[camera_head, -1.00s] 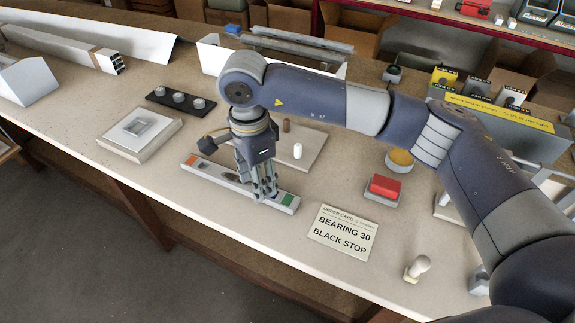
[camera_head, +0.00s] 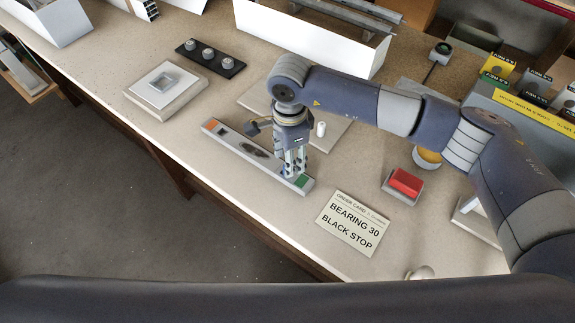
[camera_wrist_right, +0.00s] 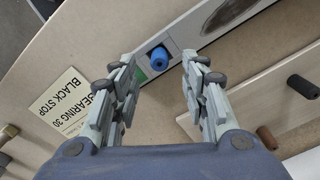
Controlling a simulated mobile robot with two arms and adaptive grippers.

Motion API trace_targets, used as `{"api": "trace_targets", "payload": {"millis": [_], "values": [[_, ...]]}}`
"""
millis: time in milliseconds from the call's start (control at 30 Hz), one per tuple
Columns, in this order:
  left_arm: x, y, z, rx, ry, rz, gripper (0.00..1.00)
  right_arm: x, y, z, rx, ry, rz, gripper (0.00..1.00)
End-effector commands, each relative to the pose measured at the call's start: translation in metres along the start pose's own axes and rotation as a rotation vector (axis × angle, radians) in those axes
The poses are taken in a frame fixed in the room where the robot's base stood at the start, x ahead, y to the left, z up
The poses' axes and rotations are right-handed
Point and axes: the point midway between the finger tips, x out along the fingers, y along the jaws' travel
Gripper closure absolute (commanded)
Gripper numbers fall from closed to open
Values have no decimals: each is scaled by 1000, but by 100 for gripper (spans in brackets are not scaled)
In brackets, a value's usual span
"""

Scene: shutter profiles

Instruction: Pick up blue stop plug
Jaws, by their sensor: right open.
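The blue stop plug (camera_wrist_right: 158,57) shows in the right wrist view, at the green-marked end of a long grey fixture (camera_wrist_right: 185,55). In the head view I cannot make it out behind my right gripper. My right gripper (camera_head: 293,172) points down over the green end of the fixture (camera_head: 235,144). In the right wrist view its fingers (camera_wrist_right: 158,72) are spread, with the plug showing in the gap between them. They hold nothing; whether they touch the fixture is unclear. My left gripper is not in view.
A card (camera_head: 352,222) reads "BEARING 30 BLACK STOP". A grey board beyond the fixture carries a white plug (camera_head: 320,129); black (camera_wrist_right: 303,86) and brown (camera_wrist_right: 267,136) plugs show in the wrist view. A red button (camera_head: 405,182) stands right.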

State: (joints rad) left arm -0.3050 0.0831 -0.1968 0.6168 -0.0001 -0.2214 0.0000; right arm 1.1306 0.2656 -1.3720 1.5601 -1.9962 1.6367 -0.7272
Motion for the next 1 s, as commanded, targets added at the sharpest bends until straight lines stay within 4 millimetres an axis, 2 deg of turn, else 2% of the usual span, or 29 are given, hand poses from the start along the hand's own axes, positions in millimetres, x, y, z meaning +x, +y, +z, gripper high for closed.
{"api": "trace_targets", "payload": {"millis": [33,167,300,500,600,700,1000], "values": [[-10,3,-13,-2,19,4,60,3,1,5,-1,-2,4,59],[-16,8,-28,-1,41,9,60,21,1,6,3,-1,3,59],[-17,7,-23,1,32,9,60,31,0,6,0,-1,-1,59],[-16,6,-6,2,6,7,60,32,0,5,0,-1,-1,59],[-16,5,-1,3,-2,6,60,31,0,5,0,-1,-1,81],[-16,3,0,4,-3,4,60,31,0,5,0,-1,-1,96],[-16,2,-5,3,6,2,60,31,0,5,1,-1,-1,97]]}}
